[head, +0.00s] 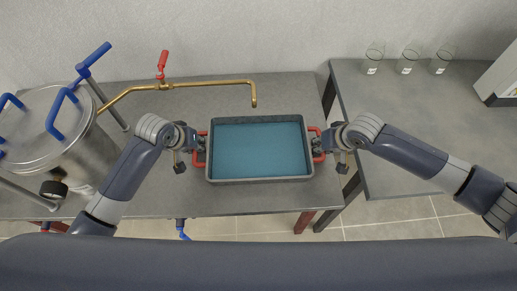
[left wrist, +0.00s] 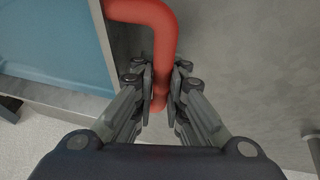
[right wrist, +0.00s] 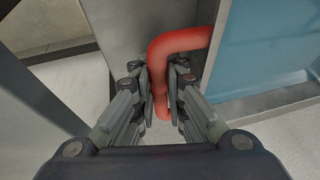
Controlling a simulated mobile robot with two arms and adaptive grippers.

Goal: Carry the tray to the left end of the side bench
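The grey tray (head: 260,181) has a flat blue inside and a red handle at each end. It is over the right part of the main bench in the head view; I cannot tell whether it rests on the bench or is slightly raised. My left gripper (left wrist: 161,90) is shut on the left handle (left wrist: 150,14), one finger on each side of the bar. My right gripper (right wrist: 162,88) is shut on the right handle (right wrist: 185,42) in the same way. The side bench (head: 410,140) stands at the right, past a narrow gap.
Several glass beakers (head: 407,62) stand at the back of the side bench, with a pale device (head: 500,82) at its right. A brass pipe with a red-handled valve (head: 163,66) reaches behind the tray. A metal vessel (head: 50,130) stands at the left. The side bench's left end is clear.

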